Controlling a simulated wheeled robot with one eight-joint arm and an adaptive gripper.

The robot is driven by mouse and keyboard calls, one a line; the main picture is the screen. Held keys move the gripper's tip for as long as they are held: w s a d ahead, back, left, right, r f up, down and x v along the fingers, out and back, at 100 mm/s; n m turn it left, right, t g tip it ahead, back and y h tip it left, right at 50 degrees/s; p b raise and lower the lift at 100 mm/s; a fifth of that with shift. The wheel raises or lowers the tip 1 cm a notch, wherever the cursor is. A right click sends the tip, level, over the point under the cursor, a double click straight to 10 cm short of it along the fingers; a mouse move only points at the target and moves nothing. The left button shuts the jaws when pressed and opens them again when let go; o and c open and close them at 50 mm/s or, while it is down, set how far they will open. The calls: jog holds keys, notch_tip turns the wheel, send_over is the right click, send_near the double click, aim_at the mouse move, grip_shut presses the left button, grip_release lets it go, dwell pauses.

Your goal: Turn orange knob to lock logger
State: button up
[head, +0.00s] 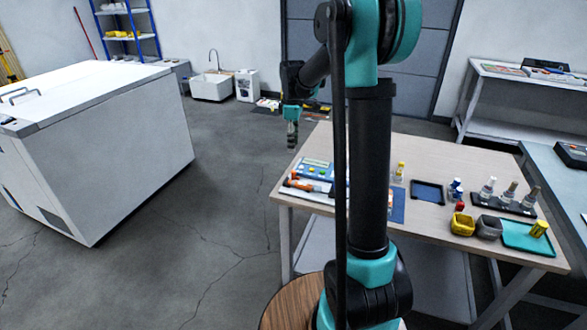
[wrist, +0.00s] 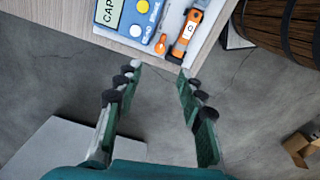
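An orange knob (wrist: 161,45) shows near the table edge in the wrist view, on a pale surface between a blue button panel (wrist: 135,18) and an orange-and-white device (wrist: 188,30). I cannot tell for sure which of these is the logger. In the head view the panel (head: 315,169) and the orange device (head: 299,184) lie at the table's left end; the knob is too small to make out there. My gripper (wrist: 157,72) is open and empty, its fingers apart over the floor just off the table edge. In the head view my gripper (head: 292,135) hangs beyond the table's left corner.
The wooden table (head: 440,236) also holds a dark tray (head: 428,192), yellow (head: 462,225) and grey (head: 489,228) bins, a teal tray (head: 515,236) and several bottles. A white chest (head: 110,150) stands left, with open floor between. My arm hides part of the table.

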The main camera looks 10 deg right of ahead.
aim_at(294, 171)
notch_tip(294, 171, down, 12)
jog(key=shift+w+r, duration=0.1)
jog(key=shift+w, duration=0.05)
jog(key=shift+c, duration=0.3)
grip_shut()
